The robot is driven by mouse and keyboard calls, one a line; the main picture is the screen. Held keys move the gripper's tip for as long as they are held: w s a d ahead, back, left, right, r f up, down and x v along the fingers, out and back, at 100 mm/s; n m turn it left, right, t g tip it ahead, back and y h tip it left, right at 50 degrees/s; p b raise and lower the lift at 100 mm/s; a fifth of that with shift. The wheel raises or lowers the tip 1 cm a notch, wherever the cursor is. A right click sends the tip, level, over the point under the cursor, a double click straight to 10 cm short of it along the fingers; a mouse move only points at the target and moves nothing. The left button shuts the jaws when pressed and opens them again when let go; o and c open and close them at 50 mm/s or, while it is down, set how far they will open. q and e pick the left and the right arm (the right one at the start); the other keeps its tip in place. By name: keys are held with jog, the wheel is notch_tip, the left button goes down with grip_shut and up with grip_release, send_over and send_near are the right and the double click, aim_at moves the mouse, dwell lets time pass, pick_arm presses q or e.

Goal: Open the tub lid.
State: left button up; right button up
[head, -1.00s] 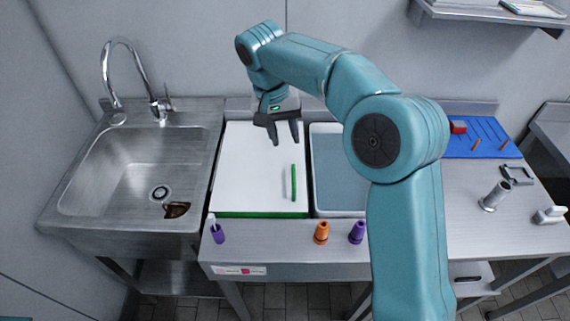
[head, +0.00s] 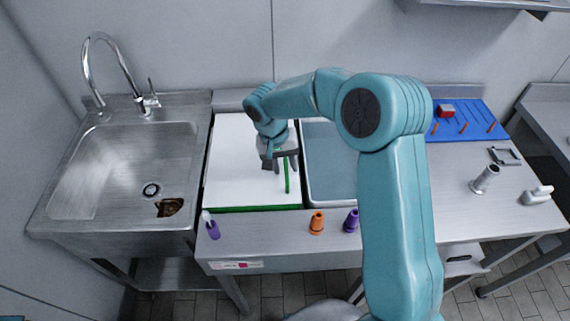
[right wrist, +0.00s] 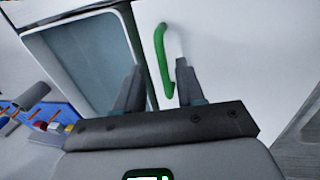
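The tub (head: 260,208) shows a green edge along its front, and its flat white lid (head: 232,165) lies closed on it, left of the middle of the worktop. A green bar handle (head: 287,180) stands near the lid's right side; it also shows in the right wrist view (right wrist: 160,50). My right gripper (head: 281,168) is over the lid at the handle. In the right wrist view its fingers (right wrist: 157,82) are apart, with the handle's near end seen between them and a gap on both sides. Contact cannot be told. My left gripper is out of view.
An open tub with a grey-blue inside (head: 330,165) stands right beside the lidded one. A sink (head: 125,175) is at the left, a blue board (head: 465,120) at the right.

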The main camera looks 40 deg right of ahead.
jog(key=shift+w+f, duration=0.25)
jog(key=shift+f, duration=0.65)
jog(key=shift+s+d, duration=0.1)
jog(key=shift+d, duration=0.05)
jog(key=shift+s, duration=0.25)
jog(key=shift+w, duration=0.25)
grip_shut()
jog(key=shift+s, duration=0.1)
jog(key=shift+r, duration=0.1)
